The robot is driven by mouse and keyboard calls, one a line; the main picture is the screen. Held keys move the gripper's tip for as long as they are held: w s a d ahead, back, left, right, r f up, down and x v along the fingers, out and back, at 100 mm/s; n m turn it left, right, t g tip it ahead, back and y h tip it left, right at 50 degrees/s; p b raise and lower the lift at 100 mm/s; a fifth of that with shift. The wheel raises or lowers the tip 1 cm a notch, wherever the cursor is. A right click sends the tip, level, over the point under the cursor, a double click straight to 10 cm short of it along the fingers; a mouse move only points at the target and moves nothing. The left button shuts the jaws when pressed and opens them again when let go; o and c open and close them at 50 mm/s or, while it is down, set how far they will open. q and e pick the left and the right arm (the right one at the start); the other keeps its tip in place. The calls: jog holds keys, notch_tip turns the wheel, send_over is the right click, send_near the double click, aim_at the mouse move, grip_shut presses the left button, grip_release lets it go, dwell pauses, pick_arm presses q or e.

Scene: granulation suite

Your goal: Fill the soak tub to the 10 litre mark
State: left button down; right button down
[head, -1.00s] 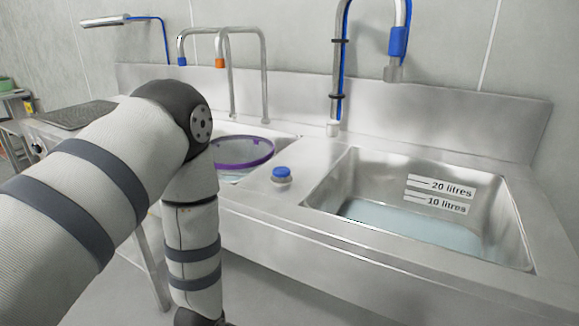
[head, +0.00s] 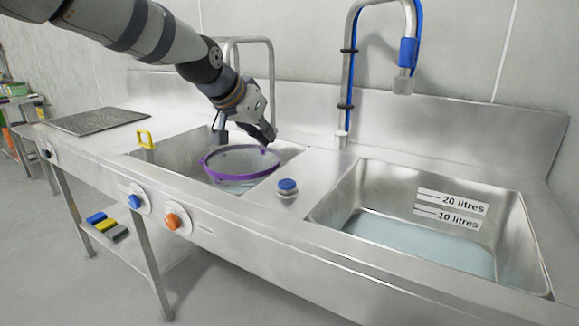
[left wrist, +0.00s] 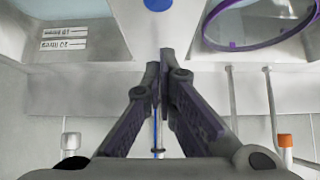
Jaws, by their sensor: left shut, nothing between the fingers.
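The soak tub (head: 521,225) is the right-hand steel basin, with pale blue water (head: 420,243) in it. The water surface lies a little below the 10 litres mark (head: 445,216) on the back wall. The tub's labels (left wrist: 65,38) show at the upper left of the left wrist view. A blue push button (head: 287,186) sits on the deck between the basins. A tap spout (head: 404,84) hangs above the tub, with no stream visible. My left gripper (head: 272,136) is shut and empty, above and behind the button. My right gripper is out of view.
A purple-rimmed sieve (head: 242,174) sits over the left basin, close below my left gripper. A yellow clip-like object (head: 146,139) is on that basin's rim. Blue (head: 135,202) and orange (head: 172,221) knobs are on the front panel. A dark mat (head: 98,121) lies left.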

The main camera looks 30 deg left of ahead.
aim_at(284, 183)
pick_arm(q)
jog(key=shift+s+f, duration=0.1)
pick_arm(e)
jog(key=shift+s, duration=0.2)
